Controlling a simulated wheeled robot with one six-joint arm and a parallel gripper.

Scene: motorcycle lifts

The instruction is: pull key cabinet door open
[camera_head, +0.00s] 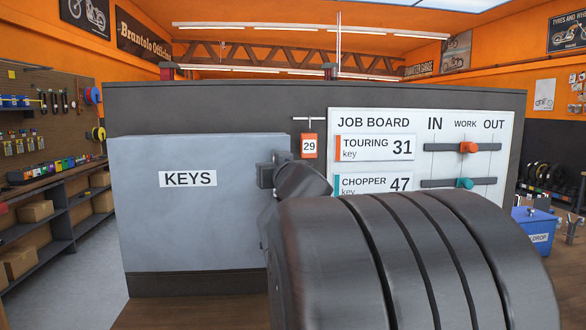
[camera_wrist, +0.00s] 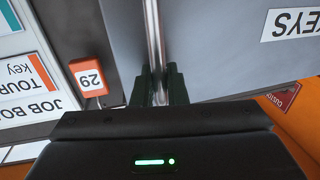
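The grey key cabinet door (camera_head: 190,225) carries a white KEYS label and fills the left of the head view. It looks shut, though my arm covers part of its right edge. A silver upright bar (camera_wrist: 153,35), which looks like the door's handle, runs along the door's edge in the wrist view. My gripper (camera_wrist: 160,82) has one dark finger on each side of this bar, with no clear gap, so it looks shut on it. In the head view my gripper (camera_head: 268,172) is at the door's right edge, and the handle is hidden there.
A red tag numbered 29 (camera_head: 309,146) hangs from a hook just right of the door. The white job board (camera_head: 375,123) with sliders is further right, partly behind my arm. A blue box (camera_head: 533,233) stands at the far right. Open floor (camera_head: 75,275) shows at the left.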

